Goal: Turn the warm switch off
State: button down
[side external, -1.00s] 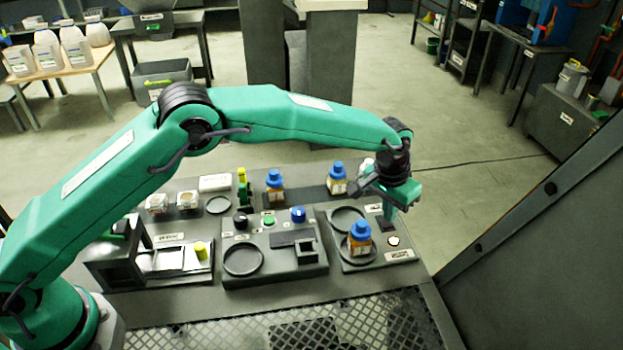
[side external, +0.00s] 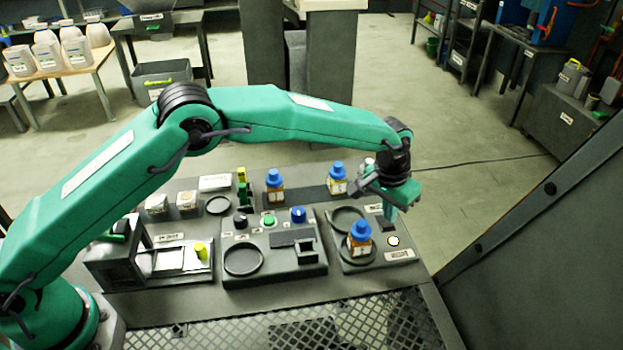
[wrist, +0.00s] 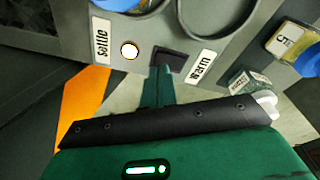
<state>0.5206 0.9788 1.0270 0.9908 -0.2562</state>
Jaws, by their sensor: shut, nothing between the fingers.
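The warm switch (wrist: 170,57) is a small dark rocker on the grey panel, next to a label (wrist: 201,67) that appears to read "warm". It also shows in the side view (side external: 387,225), just below my fingertips. A round lamp (wrist: 129,50) with a pale, bright face and an orange rim sits beside the switch, between it and the "settle" label (wrist: 100,38). My gripper (side external: 391,212) points down over the switch, shut and empty. In the wrist view its fingertips (wrist: 162,72) reach the switch's near edge; I cannot tell whether they touch it.
An orange bottle with a blue cap (side external: 359,238) stands on the front ring of the same panel, left of my gripper. Another such bottle (side external: 338,178) stands behind. A middle panel (side external: 275,270) with knobs lies to the left.

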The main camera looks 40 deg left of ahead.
aim_at(387, 225)
jog(key=shift+f, duration=0.85)
dwell(1.0)
jog(key=shift+r, duration=3.55)
